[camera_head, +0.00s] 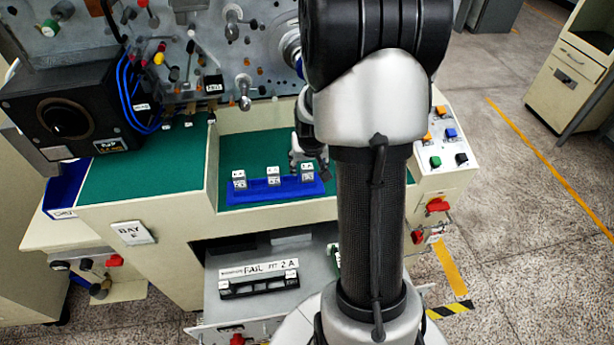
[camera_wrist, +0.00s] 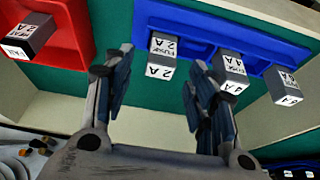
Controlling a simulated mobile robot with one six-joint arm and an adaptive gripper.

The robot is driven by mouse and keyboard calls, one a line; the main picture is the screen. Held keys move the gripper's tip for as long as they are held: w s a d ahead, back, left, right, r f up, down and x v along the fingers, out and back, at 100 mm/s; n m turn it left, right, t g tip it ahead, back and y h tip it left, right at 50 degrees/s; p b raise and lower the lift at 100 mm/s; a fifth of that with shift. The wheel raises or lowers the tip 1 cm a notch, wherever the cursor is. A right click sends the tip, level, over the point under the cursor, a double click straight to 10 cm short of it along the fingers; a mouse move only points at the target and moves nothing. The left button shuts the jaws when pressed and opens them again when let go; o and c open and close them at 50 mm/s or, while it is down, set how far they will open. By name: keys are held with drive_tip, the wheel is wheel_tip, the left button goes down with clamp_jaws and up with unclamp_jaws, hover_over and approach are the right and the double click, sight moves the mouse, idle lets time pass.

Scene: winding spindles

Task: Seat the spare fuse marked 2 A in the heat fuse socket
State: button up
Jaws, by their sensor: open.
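A fuse marked 2 A (camera_wrist: 163,55) stands in the blue rack (camera_wrist: 185,22) in the wrist view. My gripper (camera_wrist: 160,68) is open, its fingers to either side of this fuse in the picture; I see no contact. A 4 A fuse (camera_wrist: 230,68) and another fuse (camera_wrist: 284,86) stand farther right. In the head view my gripper (camera_head: 309,156) is at the rack's right end, partly behind my arm. Low in the bench, a black holder (camera_head: 258,286) sits under a label (camera_head: 258,268) reading 2 A; whether it is the heat fuse socket is unclear.
A red tray (camera_wrist: 72,50) holds a dark fuse (camera_wrist: 30,36) in the wrist view. The green bench recess has pale walls (camera_head: 213,165). Left stands a black box (camera_head: 60,115) with blue cables. A button panel (camera_head: 445,150) is on the right.

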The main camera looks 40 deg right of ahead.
sight(307, 167)
drive_tip(key=x, duration=0.3)
drive_tip(key=shift+w+f+b, duration=0.15)
drive_tip(key=shift+f+b, duration=0.1)
drive_tip(key=shift+b, duration=0.1)
drive_tip(key=c, duration=1.1)
drive_tip(key=shift+r, duration=0.15)
drive_tip(key=shift+c, duration=0.2)
wheel_tip(307, 167, up, 20)
drive_tip(key=p, duration=0.5)
